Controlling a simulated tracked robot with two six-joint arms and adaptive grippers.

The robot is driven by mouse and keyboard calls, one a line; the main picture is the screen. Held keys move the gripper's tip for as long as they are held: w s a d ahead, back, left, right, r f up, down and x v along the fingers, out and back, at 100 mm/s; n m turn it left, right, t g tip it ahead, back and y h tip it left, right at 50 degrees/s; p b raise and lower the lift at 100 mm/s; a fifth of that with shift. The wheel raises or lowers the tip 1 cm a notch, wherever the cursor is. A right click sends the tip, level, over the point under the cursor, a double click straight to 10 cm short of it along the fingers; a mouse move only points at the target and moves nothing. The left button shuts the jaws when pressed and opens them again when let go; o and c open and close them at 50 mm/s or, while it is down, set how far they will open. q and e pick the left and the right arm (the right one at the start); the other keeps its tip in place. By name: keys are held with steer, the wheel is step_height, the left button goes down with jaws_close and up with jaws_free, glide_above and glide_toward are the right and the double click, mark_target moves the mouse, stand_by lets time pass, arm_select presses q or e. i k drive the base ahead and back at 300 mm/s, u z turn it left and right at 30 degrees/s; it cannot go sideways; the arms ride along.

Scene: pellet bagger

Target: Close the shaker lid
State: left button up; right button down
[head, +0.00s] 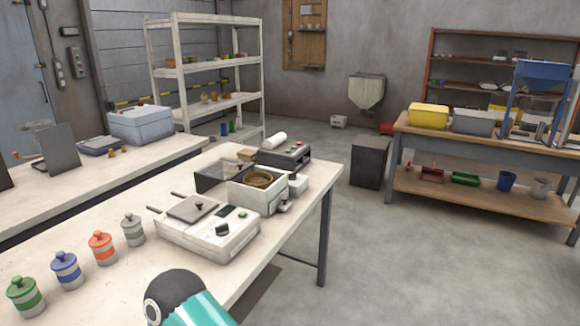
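The shaker appears to be the white box (243,196) near the far right end of the near table. A round brass sieve (259,180) sits in its open top. A dark see-through panel (212,176), which looks like the shaker lid, stands raised at the box's left rear side, and the sieve is uncovered. I cannot tell exactly how the panel is hinged. Neither of my grippers is in view. Only a teal and black part of my own arm shows at the bottom, well in front of the shaker.
A white device (207,236) with a grey plate and handles stands directly in front of the shaker. A grey machine (284,156) with a white roll is behind it. Several striped jars (66,270) line the table's left part. The table's front middle is clear.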

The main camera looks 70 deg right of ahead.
mark_target(242, 169)
steer(key=u, duration=0.35)
steer(key=i, duration=0.15)
steer(key=u, duration=4.05)
steer(key=i, duration=0.9)
steer(key=u, duration=5.65)
steer(key=i, duration=0.6)
steer(key=u, duration=0.05)
